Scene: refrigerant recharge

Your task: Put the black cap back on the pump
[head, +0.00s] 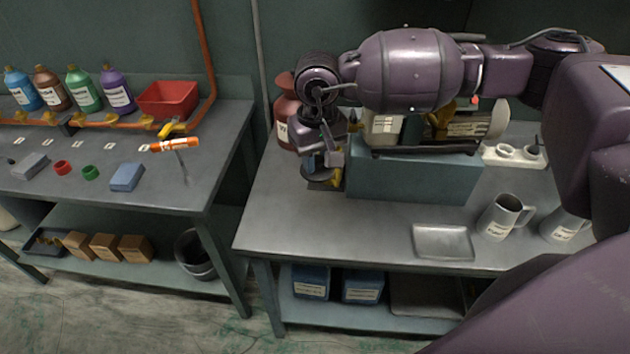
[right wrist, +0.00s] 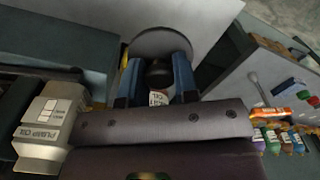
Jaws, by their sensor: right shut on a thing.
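The pump (head: 430,125), with metal and yellow parts, sits on a teal block on the right bench; my right arm hides part of it. In the right wrist view a box-like part labelled PUMP OIL (right wrist: 45,118) shows at the left. My right gripper (head: 322,172) is low over the bench, left of the block. In the right wrist view its blue fingers are shut on a dark rounded thing that looks like the black cap (right wrist: 158,73); a pale label shows near it. A grey round dish (right wrist: 162,42) lies beyond the fingertips. My left gripper is not in view.
A red labelled container (head: 286,112) stands behind my right gripper. A metal tray (head: 443,242) and grey jugs (head: 503,217) stand at the front right of the bench. The bench left of the tray is clear. A gap separates the left bench (head: 215,140).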

